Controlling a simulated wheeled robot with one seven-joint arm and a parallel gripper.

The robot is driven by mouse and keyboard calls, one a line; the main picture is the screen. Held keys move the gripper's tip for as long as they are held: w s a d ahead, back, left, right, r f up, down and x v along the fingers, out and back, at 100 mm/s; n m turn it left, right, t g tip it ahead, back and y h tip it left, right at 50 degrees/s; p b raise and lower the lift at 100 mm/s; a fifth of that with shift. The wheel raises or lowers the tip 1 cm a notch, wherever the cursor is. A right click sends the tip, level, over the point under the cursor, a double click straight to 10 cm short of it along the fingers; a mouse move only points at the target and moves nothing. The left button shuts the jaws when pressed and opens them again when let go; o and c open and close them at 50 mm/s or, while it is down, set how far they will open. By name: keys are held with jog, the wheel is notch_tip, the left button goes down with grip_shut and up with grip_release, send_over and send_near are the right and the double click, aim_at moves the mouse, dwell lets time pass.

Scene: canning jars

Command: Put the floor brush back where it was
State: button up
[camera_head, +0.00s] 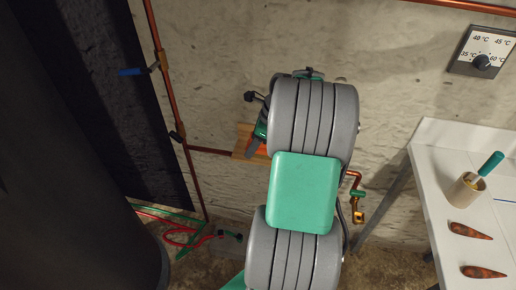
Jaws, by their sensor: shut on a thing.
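I cannot make out a floor brush anywhere in this view. My own arm, with thick grey ribbed joints and a green cover, fills the middle and hides what is behind it. Small black, green and grey parts stick out at the left of its upper joint; I cannot tell what they are. The fingertips of my gripper do not show, nor does anything between them.
A white table (445,228) stands at the right with a cup (466,191) holding a green-handled tool, and two brown pointed things (470,231). A copper pipe (171,95) and brass tap (358,206) run along the wall. A red hose (180,238) lies low at left.

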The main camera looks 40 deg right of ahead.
jog(key=w+d+f, duration=0.4)
jog(key=w+d+f+p, duration=0.1)
jog(key=w+d+f, duration=0.2)
jog(key=w+f, duration=0.1)
jog(key=shift+w+d+f, duration=0.1)
jog(key=shift+d+f, duration=0.25)
jog(key=shift+d, duration=0.05)
jog(key=shift+f+p, duration=0.3)
jog(key=shift+f, duration=1.3)
jog(key=shift+f, duration=0.1)
jog(key=o, duration=1.3)
